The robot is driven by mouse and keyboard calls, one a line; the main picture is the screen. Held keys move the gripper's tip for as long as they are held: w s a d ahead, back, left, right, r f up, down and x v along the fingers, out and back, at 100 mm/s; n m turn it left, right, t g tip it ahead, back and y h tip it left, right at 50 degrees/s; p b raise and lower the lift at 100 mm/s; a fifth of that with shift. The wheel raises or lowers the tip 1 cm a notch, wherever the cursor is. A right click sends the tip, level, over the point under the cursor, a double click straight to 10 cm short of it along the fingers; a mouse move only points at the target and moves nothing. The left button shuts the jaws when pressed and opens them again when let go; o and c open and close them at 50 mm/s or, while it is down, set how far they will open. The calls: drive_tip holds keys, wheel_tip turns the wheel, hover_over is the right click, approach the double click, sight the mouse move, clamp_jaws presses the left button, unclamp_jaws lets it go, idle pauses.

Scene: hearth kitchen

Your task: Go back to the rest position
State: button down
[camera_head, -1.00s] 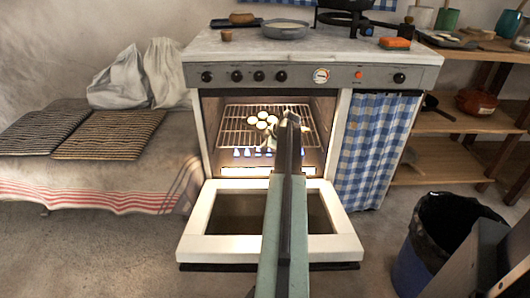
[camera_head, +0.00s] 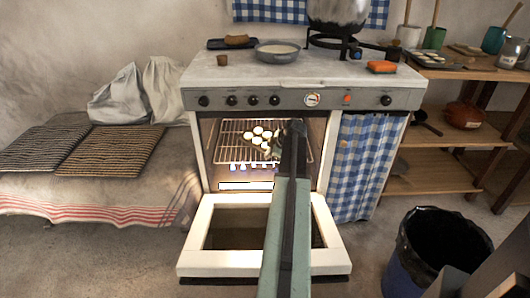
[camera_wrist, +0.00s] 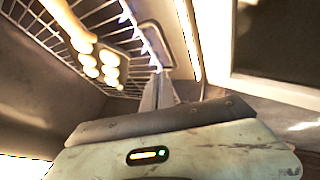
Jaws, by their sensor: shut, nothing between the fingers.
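My arm reaches from the bottom of the head view towards the open oven (camera_head: 212,150), with my gripper (camera_head: 276,148) at the oven mouth, partly hidden behind my own arm. In the wrist view my gripper (camera_wrist: 160,88) shows with its fingers together and nothing between them. Several pale round pieces on a small tray (camera_head: 260,135) sit on the wire oven rack (camera_head: 232,140), to the left of my gripper; they also show in the wrist view (camera_wrist: 100,65). The oven door (camera_head: 197,240) is folded down flat below my arm.
Blue flames burn below the rack. The stove top (camera_head: 230,72) holds a pan (camera_head: 277,50), a pot (camera_head: 338,12) and an orange sponge (camera_head: 381,67). A lined bin (camera_head: 440,245) stands on the floor at right, near wooden shelves (camera_head: 430,175). A bench with woven mats (camera_head: 108,150) is at left.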

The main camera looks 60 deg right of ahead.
drive_tip(key=w+a+n+y, duration=0.3)
drive_tip(key=w+a+n, duration=0.1)
drive_tip(key=w+a, duration=1.45)
drive_tip(key=w+a+n+g+y, duration=0.1)
drive_tip(key=w+a, duration=0.1)
drive_tip(key=a, duration=0.9)
drive_tip(key=w+a+n, duration=0.1)
drive_tip(key=w+a, duration=0.1)
drive_tip(key=a, duration=0.9)
drive_tip(key=s+a+f+g+p, duration=0.1)
drive_tip(key=a+g, duration=0.1)
drive_tip(key=a, duration=1.2)
drive_tip(key=s+a+f+m+g, duration=0.2)
drive_tip(key=s+a+m+g, duration=0.15)
drive_tip(key=s+a, duration=0.75)
drive_tip(key=s+d+m+h+p, duration=0.15)
drive_tip(key=s+m, duration=0.25)
drive_tip(key=m, duration=0.5)
wheel_tip(320, 180, up, 38)
drive_tip(key=p, duration=3.7)
drive_tip(key=shift+g, duration=0.35)
